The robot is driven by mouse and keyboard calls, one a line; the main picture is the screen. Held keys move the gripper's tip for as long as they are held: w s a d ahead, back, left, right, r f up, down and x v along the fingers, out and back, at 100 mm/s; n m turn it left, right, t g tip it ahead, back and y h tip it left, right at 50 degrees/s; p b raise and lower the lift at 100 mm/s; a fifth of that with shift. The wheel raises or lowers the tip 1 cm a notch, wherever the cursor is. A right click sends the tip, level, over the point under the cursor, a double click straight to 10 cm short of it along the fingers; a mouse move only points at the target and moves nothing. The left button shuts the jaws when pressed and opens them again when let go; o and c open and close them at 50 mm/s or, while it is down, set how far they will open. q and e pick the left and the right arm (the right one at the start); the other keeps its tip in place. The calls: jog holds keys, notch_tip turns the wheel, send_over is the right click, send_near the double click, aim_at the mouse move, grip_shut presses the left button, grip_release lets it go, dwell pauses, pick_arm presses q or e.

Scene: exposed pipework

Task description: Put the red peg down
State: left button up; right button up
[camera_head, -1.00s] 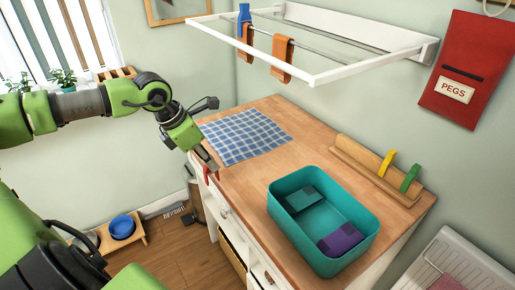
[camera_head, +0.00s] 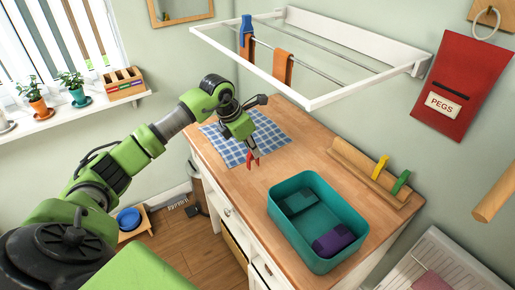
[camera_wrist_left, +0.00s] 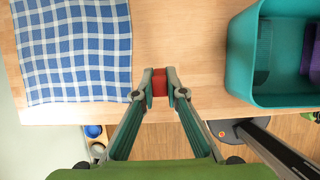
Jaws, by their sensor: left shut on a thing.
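The red peg (camera_head: 252,159) is held at the tip of my left gripper (camera_head: 251,153), above the wooden counter between the checked cloth and the teal tub. In the left wrist view the red peg (camera_wrist_left: 160,82) sits between the two fingertips of the left gripper (camera_wrist_left: 160,88), which are closed on its sides. Wood shows around the fingertips there. Whether the peg touches the counter I cannot tell. My right gripper is not in view.
The teal tub (camera_head: 274,212) holds folded teal and purple cloths. A wooden rail (camera_head: 350,160) carries a yellow peg (camera_head: 380,167) and a green peg (camera_head: 400,182). The blue checked cloth (camera_head: 225,145) lies flat. A white drying rack (camera_head: 365,88) hangs above. Bare counter (camera_head: 305,150) lies between.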

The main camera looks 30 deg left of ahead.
pick_arm(q)
jog(key=shift+w+d, duration=0.2)
jog(key=shift+w, duration=0.4)
jog(key=p+x, duration=0.2)
jog(key=x, duration=0.1)
jog(key=shift+s+a+f+p, duration=0.1)
jog(key=shift+s+f+p, duration=0.15)
jog(key=shift+s+p, duration=0.05)
jog(key=shift+f, duration=0.1)
jog(key=shift+f+b, duration=0.25)
jog(key=shift+b, duration=0.1)
jog(key=o, duration=0.8)
jog(key=shift+r, duration=0.2)
